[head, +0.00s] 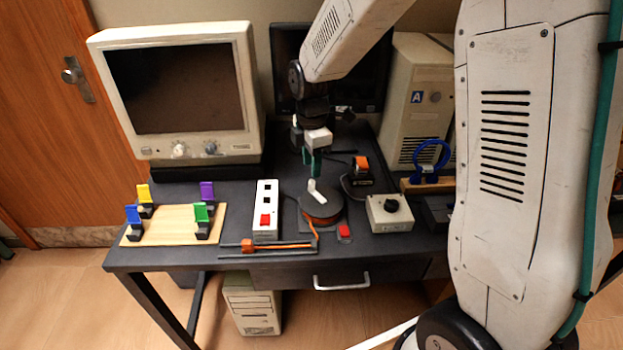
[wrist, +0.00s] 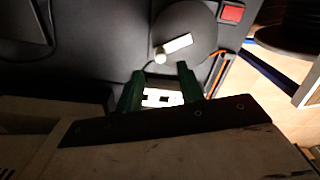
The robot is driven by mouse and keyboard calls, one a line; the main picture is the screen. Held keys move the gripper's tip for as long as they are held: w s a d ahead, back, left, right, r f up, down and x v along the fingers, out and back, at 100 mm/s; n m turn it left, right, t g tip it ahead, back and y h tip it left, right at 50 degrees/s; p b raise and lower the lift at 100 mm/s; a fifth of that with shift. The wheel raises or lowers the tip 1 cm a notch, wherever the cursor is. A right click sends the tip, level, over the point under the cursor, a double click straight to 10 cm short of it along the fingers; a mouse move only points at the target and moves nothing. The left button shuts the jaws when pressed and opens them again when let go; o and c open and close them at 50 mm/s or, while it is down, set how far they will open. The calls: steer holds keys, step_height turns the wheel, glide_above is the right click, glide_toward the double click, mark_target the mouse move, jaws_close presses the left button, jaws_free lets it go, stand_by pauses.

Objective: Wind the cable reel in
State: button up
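The cable reel (head: 322,213) is a dark round disc with orange cable wound under its top, near the desk's front edge. A white crank handle (head: 315,190) sits on its top. In the wrist view the reel (wrist: 187,22) is at the top, with the white crank bar (wrist: 179,43) and a round pale knob (wrist: 160,56) at its end. My gripper (head: 312,163), with green fingers, is above and behind the reel. In the wrist view its fingers (wrist: 160,72) are apart and empty, with the knob just beyond them.
A white switch strip (head: 266,222) stands left of the reel. A red button (head: 344,231) and a beige box with a black knob (head: 390,213) lie right. A black-and-orange device (head: 360,172) sits behind. A wooden board with coloured clips (head: 175,225) is far left.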

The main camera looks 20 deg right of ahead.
mark_target(312, 181)
step_height(312, 181, down, 6)
steer(key=shift+r, duration=0.15)
jaws_close()
